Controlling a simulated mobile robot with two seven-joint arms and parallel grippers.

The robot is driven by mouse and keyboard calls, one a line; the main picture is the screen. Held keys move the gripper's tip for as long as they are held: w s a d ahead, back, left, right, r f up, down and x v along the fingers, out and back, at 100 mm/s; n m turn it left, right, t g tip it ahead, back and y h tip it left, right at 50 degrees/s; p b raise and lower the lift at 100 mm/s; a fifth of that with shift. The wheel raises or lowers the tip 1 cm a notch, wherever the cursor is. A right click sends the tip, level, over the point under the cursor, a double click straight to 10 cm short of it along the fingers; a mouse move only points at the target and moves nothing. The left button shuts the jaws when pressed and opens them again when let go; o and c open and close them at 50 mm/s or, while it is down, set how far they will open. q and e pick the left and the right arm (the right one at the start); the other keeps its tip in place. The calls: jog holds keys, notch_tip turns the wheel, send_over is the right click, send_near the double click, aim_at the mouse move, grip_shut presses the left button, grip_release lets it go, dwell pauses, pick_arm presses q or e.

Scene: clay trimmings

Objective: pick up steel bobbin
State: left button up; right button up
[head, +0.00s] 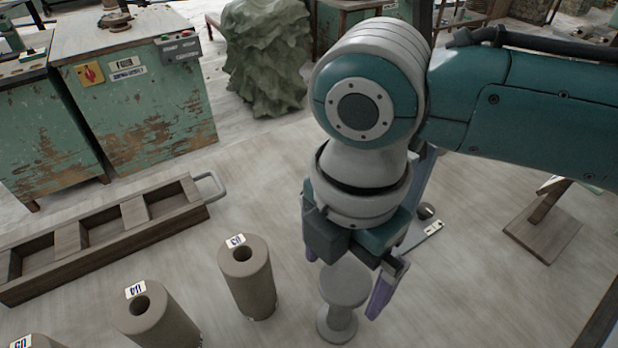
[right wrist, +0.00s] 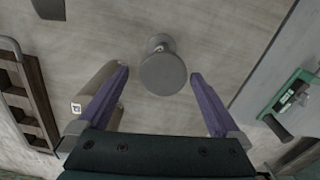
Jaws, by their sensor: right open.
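The steel bobbin (head: 341,287) is a grey spool with a round flange at each end, standing upright on the pale table below my right gripper. My right gripper (head: 345,278) points down over it, open, with purple fingers. In the right wrist view the bobbin's top flange (right wrist: 163,74) lies between the open fingertips (right wrist: 158,75), with a gap on both sides. The gripper appears empty. My left gripper is not in view.
Brown hollow cylinders with labels (head: 248,285) (head: 158,312) stand left of the bobbin; one shows beside a finger (right wrist: 92,92). A compartmented wooden tray (head: 105,235) lies farther left. A wooden stand (head: 540,232) is at right.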

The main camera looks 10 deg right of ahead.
jog(key=f, duration=0.5)
jog(key=shift+s+d+f, duration=0.1)
jog(key=shift+d+f, duration=0.1)
jog(key=shift+f, duration=0.1)
jog(key=shift+r, duration=0.1)
grip_shut()
dwell(0.5)
